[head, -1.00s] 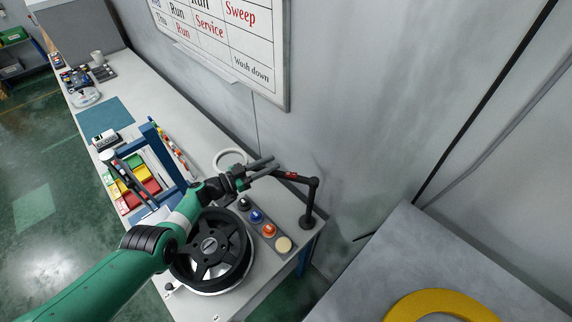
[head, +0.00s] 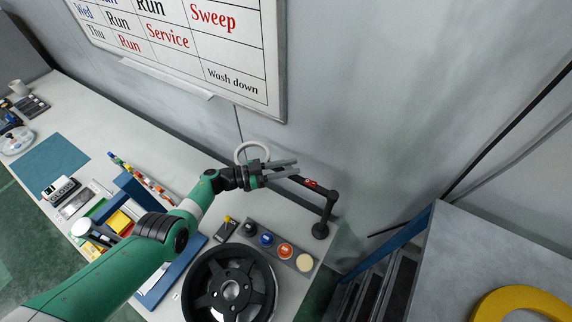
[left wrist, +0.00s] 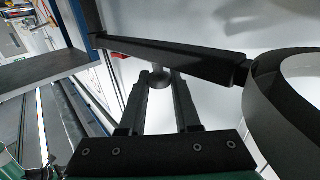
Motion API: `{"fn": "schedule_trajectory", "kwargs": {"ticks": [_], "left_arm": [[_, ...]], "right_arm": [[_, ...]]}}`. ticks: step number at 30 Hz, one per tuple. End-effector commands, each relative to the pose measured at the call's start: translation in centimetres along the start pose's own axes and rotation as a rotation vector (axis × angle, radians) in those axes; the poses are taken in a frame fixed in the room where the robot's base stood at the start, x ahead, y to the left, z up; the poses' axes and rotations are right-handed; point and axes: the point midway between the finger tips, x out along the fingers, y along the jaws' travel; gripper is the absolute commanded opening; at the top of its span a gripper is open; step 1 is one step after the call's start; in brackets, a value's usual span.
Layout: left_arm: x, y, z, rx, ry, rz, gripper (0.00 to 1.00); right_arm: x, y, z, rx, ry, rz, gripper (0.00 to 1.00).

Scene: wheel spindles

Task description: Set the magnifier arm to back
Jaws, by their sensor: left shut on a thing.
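The magnifier arm (head: 311,184) is a black jointed bar with a red mark. It stands on a black post (head: 327,208) at the bench's back right corner. Its pale ring lens (head: 252,152) is at the left end, close to the back wall. My left gripper (head: 297,169) is shut at the bar, between ring and post. In the left wrist view the bar (left wrist: 165,57) crosses beyond my fingers (left wrist: 160,85), with the dark ring (left wrist: 262,95) at right. A small grey knob (left wrist: 160,78) shows between the fingertips. The exact contact is partly hidden. My right gripper is not in view.
A black wheel (head: 230,286) lies on the bench in front of the arm. A strip of coloured knobs (head: 285,250) lies between it and the post. A blue frame with coloured blocks (head: 118,222) stands at left. The whiteboard (head: 190,45) hangs on the wall behind.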

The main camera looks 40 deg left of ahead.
Motion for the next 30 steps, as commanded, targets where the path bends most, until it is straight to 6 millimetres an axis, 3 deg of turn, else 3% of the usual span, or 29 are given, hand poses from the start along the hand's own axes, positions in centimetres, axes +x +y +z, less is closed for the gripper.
{"fn": "schedule_trajectory", "kwargs": {"ticks": [9, 10, 15, 25, 30], "left_arm": [[-0.1, -0.1, 0.7, -0.002, -0.016, -0.009, 0.0], [-0.1, -0.1, 0.7, -0.002, -0.016, -0.009, 0.33], [-0.1, -0.1, 0.5, -0.001, -0.012, -0.007, 0.61], [-0.4, -0.1, 0.2, 0.0, -0.008, -0.007, 0.61], [-3.0, -0.2, -0.2, -0.001, -0.008, -0.011, 0.61]], "right_arm": [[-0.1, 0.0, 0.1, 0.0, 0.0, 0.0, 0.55], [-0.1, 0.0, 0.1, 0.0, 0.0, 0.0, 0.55], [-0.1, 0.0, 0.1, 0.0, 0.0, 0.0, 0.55], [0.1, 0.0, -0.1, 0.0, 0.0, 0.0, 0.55], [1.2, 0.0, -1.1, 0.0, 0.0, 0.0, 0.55]]}}
